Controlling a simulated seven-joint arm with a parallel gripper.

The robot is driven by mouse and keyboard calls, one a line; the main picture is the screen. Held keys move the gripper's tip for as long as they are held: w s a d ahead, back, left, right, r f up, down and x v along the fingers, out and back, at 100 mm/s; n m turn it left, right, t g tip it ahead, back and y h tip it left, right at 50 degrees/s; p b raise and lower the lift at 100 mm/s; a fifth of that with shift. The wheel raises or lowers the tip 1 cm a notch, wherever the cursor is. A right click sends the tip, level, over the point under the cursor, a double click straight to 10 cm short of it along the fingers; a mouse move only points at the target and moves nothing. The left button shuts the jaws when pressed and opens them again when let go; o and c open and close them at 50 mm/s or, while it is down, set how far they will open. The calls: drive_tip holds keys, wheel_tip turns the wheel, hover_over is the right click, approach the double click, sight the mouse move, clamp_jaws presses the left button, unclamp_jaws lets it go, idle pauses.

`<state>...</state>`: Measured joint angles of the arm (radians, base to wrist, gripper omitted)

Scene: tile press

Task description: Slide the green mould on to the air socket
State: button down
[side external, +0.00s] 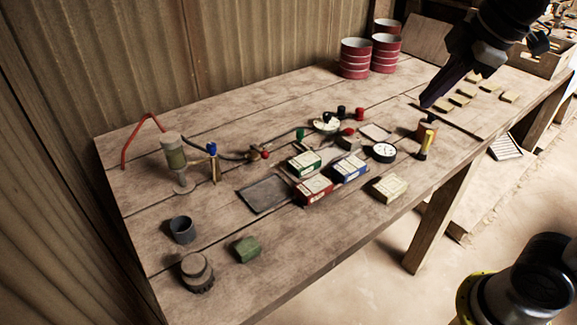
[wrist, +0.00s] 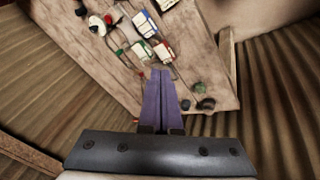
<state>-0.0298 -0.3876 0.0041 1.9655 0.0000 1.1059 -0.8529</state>
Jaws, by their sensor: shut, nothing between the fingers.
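The green mould (side external: 304,163) is a small box with green sides and a pale top. It lies on the bench beside a red box (side external: 315,188) and a blue box (side external: 350,168). It also shows in the wrist view (wrist: 141,50). I cannot tell for sure which fitting is the air socket; a dark hose with a red-knobbed valve (side external: 259,154) runs behind the boxes. My gripper (side external: 424,105) has long purple fingers, shut and empty, above the right part of the bench, well apart from the green mould. Its fingers also show in the wrist view (wrist: 159,72).
A dark flat plate (side external: 265,194) lies left of the boxes. A cream box (side external: 389,188) and a round gauge (side external: 384,152) are to their right. A green block (side external: 248,249) and dark cylinders (side external: 183,230) stand at front left. Red tins (side external: 355,58) stand behind.

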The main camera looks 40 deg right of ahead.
drive_tip(key=w+a+n+g, duration=0.15)
drive_tip(key=w+n, duration=0.25)
drive_tip(key=w, duration=0.7)
drive_tip(key=n+g, duration=0.4)
hover_over(288, 177)
wheel_tip(288, 177, down, 21)
wheel_tip(288, 177, down, 9)
drive_tip(key=shift+f, duration=0.1)
drive_tip(key=d, duration=1)
drive_tip(key=shift+d, duration=0.4)
